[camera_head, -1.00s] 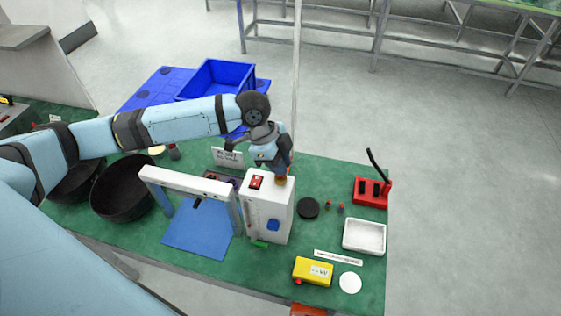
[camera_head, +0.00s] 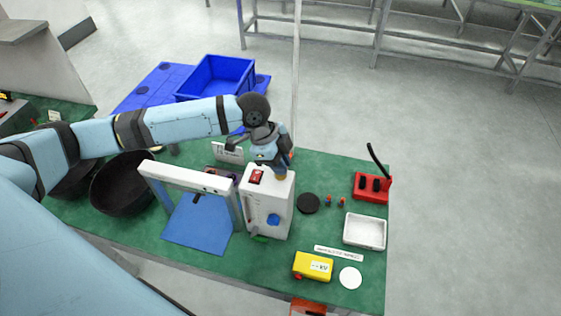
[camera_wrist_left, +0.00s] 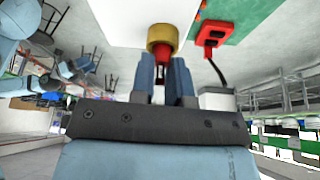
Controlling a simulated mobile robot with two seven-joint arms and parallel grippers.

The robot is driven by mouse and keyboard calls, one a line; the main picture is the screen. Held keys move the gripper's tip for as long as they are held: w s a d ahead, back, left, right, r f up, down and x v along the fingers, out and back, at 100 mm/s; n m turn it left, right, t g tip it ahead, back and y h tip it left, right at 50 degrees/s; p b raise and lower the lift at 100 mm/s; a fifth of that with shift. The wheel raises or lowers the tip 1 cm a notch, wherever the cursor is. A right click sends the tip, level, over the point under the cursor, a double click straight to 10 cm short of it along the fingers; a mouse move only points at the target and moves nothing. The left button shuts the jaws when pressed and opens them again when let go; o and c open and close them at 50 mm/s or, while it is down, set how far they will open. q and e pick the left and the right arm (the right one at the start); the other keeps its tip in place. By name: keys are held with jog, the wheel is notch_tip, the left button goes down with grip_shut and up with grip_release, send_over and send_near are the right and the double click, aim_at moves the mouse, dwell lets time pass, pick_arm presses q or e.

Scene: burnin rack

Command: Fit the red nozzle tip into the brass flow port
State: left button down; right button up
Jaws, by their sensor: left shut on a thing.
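My left gripper (camera_head: 279,169) reaches down over the top right corner of the white box-shaped unit (camera_head: 267,215). In the left wrist view its two fingers (camera_wrist_left: 161,75) are shut on the red nozzle tip (camera_wrist_left: 160,53). The red tip meets the brass flow port (camera_wrist_left: 162,36) and is in line with it; how deep it sits cannot be told. In the head view the brass port (camera_head: 282,177) shows only as a small patch under the fingers, and the held tip is mostly hidden. My right gripper is not in view.
A white arch (camera_head: 190,177) over a blue mat (camera_head: 197,225) stands left of the unit. A black disc (camera_head: 308,203), small red parts (camera_head: 342,202), a white tray (camera_head: 365,231), a red stand (camera_head: 371,188) and a yellow box (camera_head: 313,266) lie to the right on the green table.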

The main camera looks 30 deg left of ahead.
pick_arm(q)
jog(key=c, duration=1)
grip_release()
jog(key=shift+f, duration=0.1)
jog(key=shift+c, duration=0.2)
jog(key=w+b+v, duration=0.1)
jog(key=b+v, duration=0.1)
jog(key=v, duration=1.1)
jog(key=shift+s+r, duration=0.45)
